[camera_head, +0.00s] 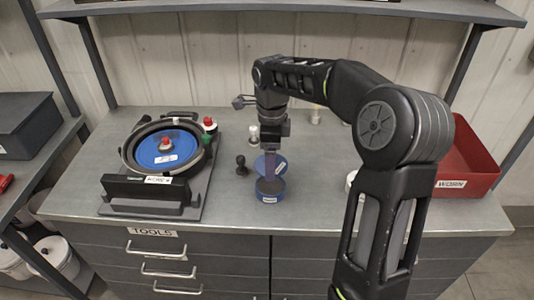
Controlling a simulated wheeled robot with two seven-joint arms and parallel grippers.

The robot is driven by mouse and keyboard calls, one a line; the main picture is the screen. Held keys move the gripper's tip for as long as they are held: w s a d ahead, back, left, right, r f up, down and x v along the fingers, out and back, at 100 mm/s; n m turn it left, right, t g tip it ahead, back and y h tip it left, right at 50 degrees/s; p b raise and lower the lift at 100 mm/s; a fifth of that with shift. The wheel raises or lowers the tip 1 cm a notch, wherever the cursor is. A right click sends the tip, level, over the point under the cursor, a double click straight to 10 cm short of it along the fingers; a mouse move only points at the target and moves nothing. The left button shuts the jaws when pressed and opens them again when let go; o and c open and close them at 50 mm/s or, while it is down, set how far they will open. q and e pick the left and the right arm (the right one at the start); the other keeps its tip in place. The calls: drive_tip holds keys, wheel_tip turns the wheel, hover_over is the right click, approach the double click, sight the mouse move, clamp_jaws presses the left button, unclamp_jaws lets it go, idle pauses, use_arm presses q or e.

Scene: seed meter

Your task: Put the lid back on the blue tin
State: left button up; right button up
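The blue tin (270,195) stands near the front middle of the grey worktop, with a dark round top and a white label on its front. The blue lid (262,170), a disc with a white label, shows just behind the tin in the picture. My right gripper (270,160) points down over the lid, its fingers overlapping the lid in view. Whether the fingers grip the lid, and whether the lid rests on the worktop or hangs above it, I cannot tell. My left gripper is not in view.
A seed meter with a blue disc (145,150) sits on a dark base at left. A small black knob-shaped piece (241,167) and a white-topped piece (253,135) stand near the lid. A red bin (470,165) is at right, partly behind my arm. A shelf (190,8) crosses above.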

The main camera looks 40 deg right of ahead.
drive_tip(key=shift+s, duration=0.1)
drive_tip(key=shift+w+f, duration=0.2)
drive_tip(key=shift+f, duration=0.05)
drive_tip(key=shift+s+f+b, duration=0.1)
drive_tip(key=shift+f+b, duration=2.3)
drive_tip(key=shift+f, duration=0.6)
drive_tip(key=shift+f, duration=0.15)
drive_tip(key=o, duration=1.3)
drive_tip(key=shift+r+p, duration=2.6)
drive_tip(key=shift+r, duration=0.95)
